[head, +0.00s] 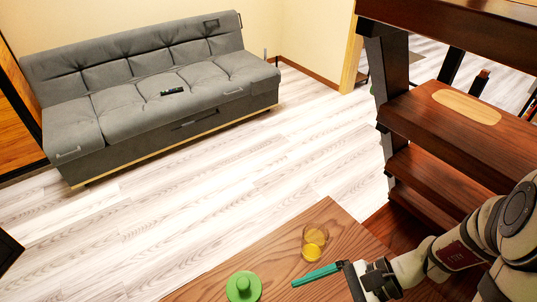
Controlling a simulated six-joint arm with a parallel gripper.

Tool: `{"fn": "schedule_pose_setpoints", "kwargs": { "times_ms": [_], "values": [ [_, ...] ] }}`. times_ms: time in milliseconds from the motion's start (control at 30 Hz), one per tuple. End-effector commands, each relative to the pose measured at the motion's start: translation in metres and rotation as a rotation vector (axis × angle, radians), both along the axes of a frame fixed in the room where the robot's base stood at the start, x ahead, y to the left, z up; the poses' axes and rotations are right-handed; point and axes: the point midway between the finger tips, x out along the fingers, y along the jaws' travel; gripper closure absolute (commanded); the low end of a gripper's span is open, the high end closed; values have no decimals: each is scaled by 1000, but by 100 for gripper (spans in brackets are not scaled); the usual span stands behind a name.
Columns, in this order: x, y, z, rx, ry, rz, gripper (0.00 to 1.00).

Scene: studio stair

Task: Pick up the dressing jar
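A clear glass jar (314,241) with yellow liquid in its lower part stands upright on the wooden table; it looks like the dressing jar. My gripper (350,280) is at the bottom of the view, to the right of and nearer than the jar, apart from it. A teal stick-like thing (317,275) extends left from the gripper's end; I cannot tell whether it is held or lies on the table behind. The gripper's fingers are seen edge-on, so their opening is unclear.
A green round lidded thing (243,287) with a knob stands on the table (335,225) left of the jar. Dark wooden stairs (440,175) rise at the right, close to my arm. A grey sofa (150,95) with a remote (172,91) is far back.

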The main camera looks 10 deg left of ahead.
Motion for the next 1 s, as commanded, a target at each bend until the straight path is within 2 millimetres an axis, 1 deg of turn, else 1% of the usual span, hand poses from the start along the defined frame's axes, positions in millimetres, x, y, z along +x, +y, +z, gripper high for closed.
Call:
{"fn": "schedule_pose_setpoints", "kwargs": {
  "times_ms": [33,100,200,267,300,367,500,600,700,833,1000],
  "values": [
    [8,-3,-17,69,60,-91,0],
    [19,-7,-38,148,113,-205,0],
    [27,-10,-57,211,155,-307,0],
    [29,-10,-63,229,164,-334,0],
    [30,-5,-66,234,169,-341,0],
    [29,7,-70,236,172,-341,0],
    [28,48,-84,232,175,-335,0],
    [28,71,-93,232,173,-335,0],
    [29,84,-97,232,170,-338,0],
    [30,95,-101,231,171,-336,0],
    [33,128,-110,231,172,-334,0]
  ]
}}
